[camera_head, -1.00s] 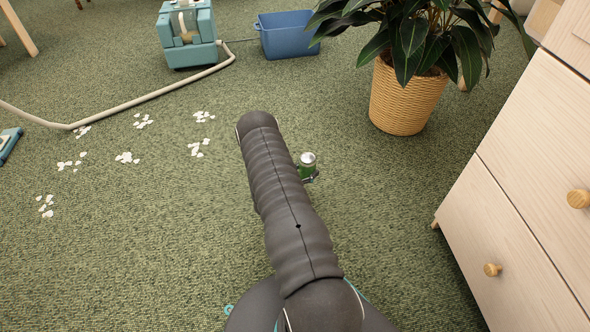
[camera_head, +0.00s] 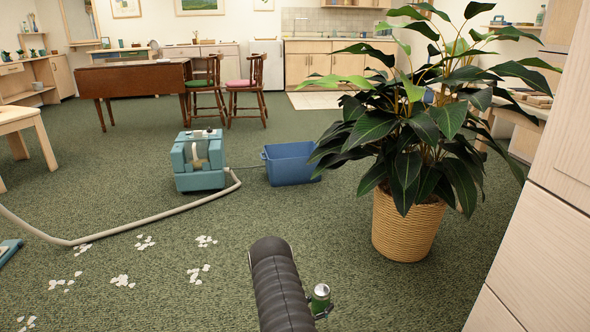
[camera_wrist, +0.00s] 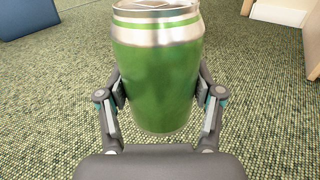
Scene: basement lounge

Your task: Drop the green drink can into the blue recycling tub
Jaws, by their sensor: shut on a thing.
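The green drink can (camera_head: 319,299) with a silver top is upright, low in the head view beside my arm. In the wrist view the can (camera_wrist: 158,80) fills the middle, between the two fingers of my gripper (camera_wrist: 160,92), which is shut on it. In the head view most of my gripper (camera_head: 322,312) is hidden behind my arm and the can. The blue recycling tub (camera_head: 291,163) stands on the carpet farther ahead, well apart from the can. Its open top faces up. A blue corner, likely the tub (camera_wrist: 28,18), shows at the wrist view's upper left.
A potted plant (camera_head: 405,225) stands right of the tub, its leaves reaching toward it. A teal machine (camera_head: 198,160) with a pale hose (camera_head: 150,226) stands left. White scraps (camera_head: 122,281) lie on the carpet. A pale cabinet (camera_head: 545,250) borders the right. Open carpet lies before the tub.

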